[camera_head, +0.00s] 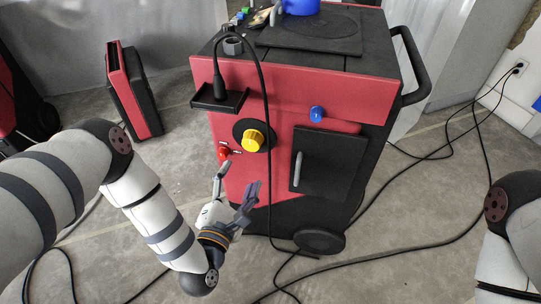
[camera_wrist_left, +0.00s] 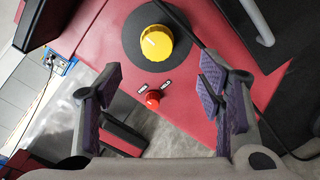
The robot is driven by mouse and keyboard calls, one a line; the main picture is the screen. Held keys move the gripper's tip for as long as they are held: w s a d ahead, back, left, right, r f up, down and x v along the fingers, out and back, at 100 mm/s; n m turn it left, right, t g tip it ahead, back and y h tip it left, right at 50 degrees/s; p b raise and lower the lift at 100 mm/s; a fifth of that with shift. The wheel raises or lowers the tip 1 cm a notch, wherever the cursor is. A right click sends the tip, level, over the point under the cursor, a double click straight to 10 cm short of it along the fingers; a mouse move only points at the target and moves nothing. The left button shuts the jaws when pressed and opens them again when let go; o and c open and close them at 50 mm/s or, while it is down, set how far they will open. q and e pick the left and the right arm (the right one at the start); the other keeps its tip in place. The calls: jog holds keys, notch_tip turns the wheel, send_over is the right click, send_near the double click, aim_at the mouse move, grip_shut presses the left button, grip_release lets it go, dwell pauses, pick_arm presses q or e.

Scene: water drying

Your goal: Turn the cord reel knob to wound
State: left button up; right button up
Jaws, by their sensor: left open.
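The red machine (camera_head: 290,90) carries a yellow knob (camera_head: 252,140) on a round black disc and, lower left of it, a small red knob (camera_head: 223,153) with small labels. I cannot tell from lettering which is the cord reel knob. In the left wrist view the yellow knob (camera_wrist_left: 157,42) is at the top centre, and the red knob (camera_wrist_left: 153,99) lies below it, between my fingers, with two labels above it. My left gripper (camera_head: 236,181) is open and empty, just below the knobs and apart from them. My right gripper is out of view.
A black cord hangs from a plug (camera_head: 219,85) down the machine's front, right of the yellow knob. A blue knob (camera_head: 317,114) and a black door with a grey handle (camera_head: 298,170) are to the right. Cables (camera_head: 400,242) lie on the floor.

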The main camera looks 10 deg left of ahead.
aim_at(252, 145)
pick_arm(q)
jog(key=w+b, duration=0.1)
jog(key=w, duration=1.1)
jog(key=shift+w, duration=0.2)
jog(key=c, duration=1.1)
jog(key=shift+c, duration=0.2)
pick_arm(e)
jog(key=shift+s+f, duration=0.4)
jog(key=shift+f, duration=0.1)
